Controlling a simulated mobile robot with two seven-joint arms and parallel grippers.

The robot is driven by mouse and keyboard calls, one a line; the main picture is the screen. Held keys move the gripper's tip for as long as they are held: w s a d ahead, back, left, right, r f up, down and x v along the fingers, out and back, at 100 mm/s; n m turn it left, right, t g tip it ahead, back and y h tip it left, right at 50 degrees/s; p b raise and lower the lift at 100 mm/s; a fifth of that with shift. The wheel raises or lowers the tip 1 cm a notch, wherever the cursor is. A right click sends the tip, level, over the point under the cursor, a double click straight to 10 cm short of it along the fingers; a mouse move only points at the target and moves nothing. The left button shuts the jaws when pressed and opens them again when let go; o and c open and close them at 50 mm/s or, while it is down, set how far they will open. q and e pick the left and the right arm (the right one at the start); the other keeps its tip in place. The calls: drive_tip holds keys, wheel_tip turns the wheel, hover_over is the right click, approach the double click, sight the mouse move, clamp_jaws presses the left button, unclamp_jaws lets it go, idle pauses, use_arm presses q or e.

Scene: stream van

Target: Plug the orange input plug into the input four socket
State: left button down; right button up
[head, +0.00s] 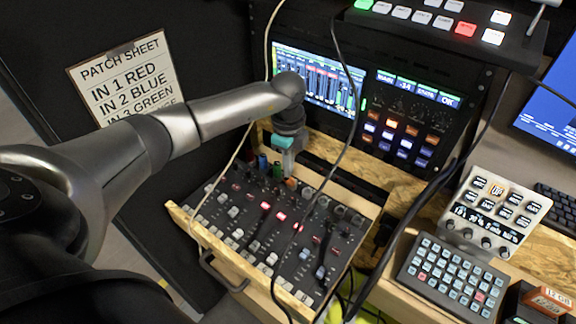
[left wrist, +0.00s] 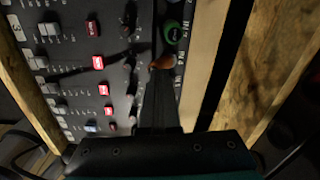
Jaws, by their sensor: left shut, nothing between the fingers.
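The orange plug (head: 291,183) stands at the back edge of the mixer (head: 240,215), right of the green plug (head: 277,170) and blue plug (head: 262,162). In the left wrist view the orange plug (left wrist: 165,62) is beside the panel's "IN 4" lettering, just past the green plug (left wrist: 174,32). Whether it is fully seated cannot be told; its socket is hidden. My left gripper (head: 289,172) points down right over the orange plug. Its fingers (left wrist: 160,82) are shut and empty, with the tips close to or touching the plug's top. My right gripper is not in view.
A patch sheet (head: 124,80) hangs at the left, its last line partly covered by my arm. Black cables (head: 345,150) and a pale cable (head: 225,170) cross the mixer. A wooden frame edges it. A rack screen (head: 320,80) stands behind; a keypad (head: 455,278) is at right.

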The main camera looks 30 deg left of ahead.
use_arm(q)
drive_tip(key=shift+s+f, duration=0.35)
drive_tip(key=shift+f, duration=0.1)
wheel_tip(320, 180, up, 2)
drive_tip(key=p, duration=0.3)
drive_tip(key=shift+w+r, duration=0.1)
drive_tip(key=shift+r, duration=0.55)
wheel_tip(320, 180, up, 15)
drive_tip(key=p, duration=0.2)
drive_tip(key=shift+f, duration=0.15)
